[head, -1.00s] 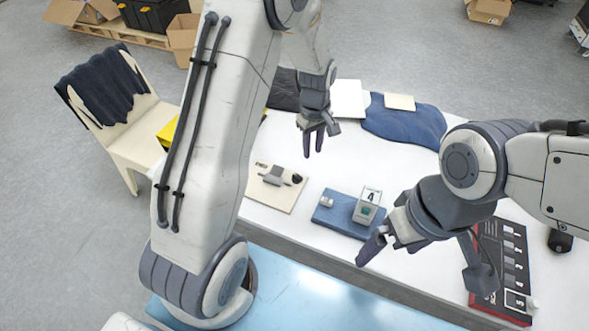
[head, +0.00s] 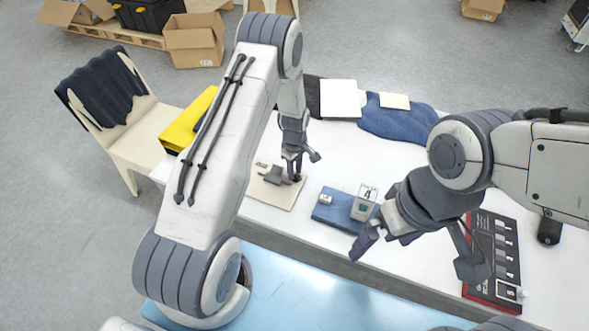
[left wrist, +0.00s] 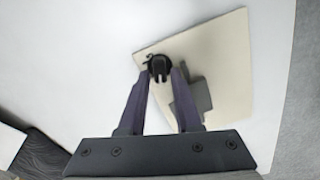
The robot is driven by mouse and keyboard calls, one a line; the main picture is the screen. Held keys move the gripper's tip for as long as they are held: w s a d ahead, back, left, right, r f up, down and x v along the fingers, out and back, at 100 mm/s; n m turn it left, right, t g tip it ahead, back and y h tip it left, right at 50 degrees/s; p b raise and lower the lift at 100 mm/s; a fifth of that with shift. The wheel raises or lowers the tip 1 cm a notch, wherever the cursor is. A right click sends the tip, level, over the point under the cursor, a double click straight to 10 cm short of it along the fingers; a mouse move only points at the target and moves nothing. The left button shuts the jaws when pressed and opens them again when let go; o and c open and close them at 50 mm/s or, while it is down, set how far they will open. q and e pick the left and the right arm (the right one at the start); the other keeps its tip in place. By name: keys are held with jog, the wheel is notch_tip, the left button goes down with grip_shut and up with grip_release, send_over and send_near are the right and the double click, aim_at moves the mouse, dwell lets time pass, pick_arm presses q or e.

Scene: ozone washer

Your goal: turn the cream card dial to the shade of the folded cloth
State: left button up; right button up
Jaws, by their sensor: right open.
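The cream card (head: 290,200) lies on the white table and carries a grey block (head: 270,177) and a small black dial. In the left wrist view the dial (left wrist: 160,67) shows at the card's corner. My left gripper (head: 293,172) is low over the card, its two fingers on either side of the dial. I cannot tell whether they touch it. The dial's setting is not readable. Dark cloth (head: 313,92) and blue cloth (head: 385,122) lie at the table's back; which is the folded one is unclear. My right gripper (head: 383,243) is open and empty near the front edge.
A blue mat (head: 325,212) with a grey box marked 4 (head: 364,205) lies right of the card. A red-edged black panel (head: 487,265) with several numbered patches is at the right. A chair (head: 140,140) with dark draped cloth stands left.

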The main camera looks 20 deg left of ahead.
pick_arm(q)
jog(key=shift+f, duration=0.2)
jog(key=shift+c, duration=0.3)
grip_shut()
